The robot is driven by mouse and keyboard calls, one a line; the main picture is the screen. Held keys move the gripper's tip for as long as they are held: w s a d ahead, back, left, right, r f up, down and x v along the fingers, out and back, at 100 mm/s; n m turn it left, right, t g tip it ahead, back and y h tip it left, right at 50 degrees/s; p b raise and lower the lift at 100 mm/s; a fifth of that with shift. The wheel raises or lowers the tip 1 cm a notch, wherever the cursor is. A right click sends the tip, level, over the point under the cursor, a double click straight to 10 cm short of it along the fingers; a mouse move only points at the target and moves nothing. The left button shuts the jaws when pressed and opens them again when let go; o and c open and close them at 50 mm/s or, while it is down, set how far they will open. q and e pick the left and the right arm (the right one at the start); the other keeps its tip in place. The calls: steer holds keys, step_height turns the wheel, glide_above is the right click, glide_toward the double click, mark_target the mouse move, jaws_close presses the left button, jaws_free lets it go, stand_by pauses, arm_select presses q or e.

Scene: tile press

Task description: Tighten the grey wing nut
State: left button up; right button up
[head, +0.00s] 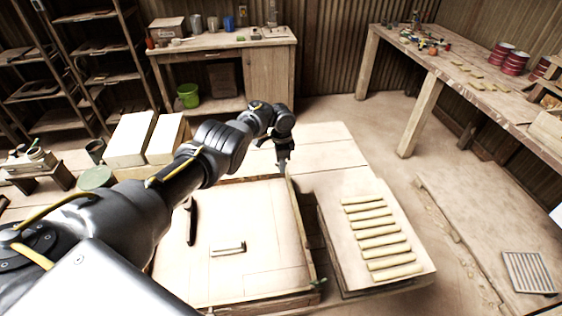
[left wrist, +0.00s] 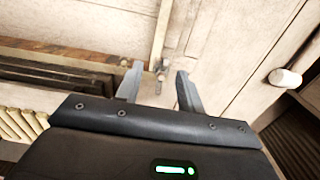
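My left gripper (head: 283,168) points down at the far right corner of the wooden press frame (head: 303,245). In the left wrist view its two fingers (left wrist: 157,84) are spread apart with a gap between them. A small grey piece, which looks like the grey wing nut (left wrist: 160,70), shows in that gap near the fingertips, at the end of a thin wooden strip. I cannot tell whether either finger touches it. In the head view the gripper hides the nut. My right gripper is in neither view.
A pale roller (head: 227,249) and a dark curved bar (head: 190,221) lie inside the frame. A small greenish fitting (head: 319,284) is at its near right corner. Several clay strips (head: 380,238) lie on a board to the right. Pale blocks (head: 131,139) stand behind my left arm.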

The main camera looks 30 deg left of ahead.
arm_select(q)
step_height(320, 180, up, 11)
steer(key=p, duration=0.2)
steer(key=shift+f, duration=0.1)
stand_by(0.5)
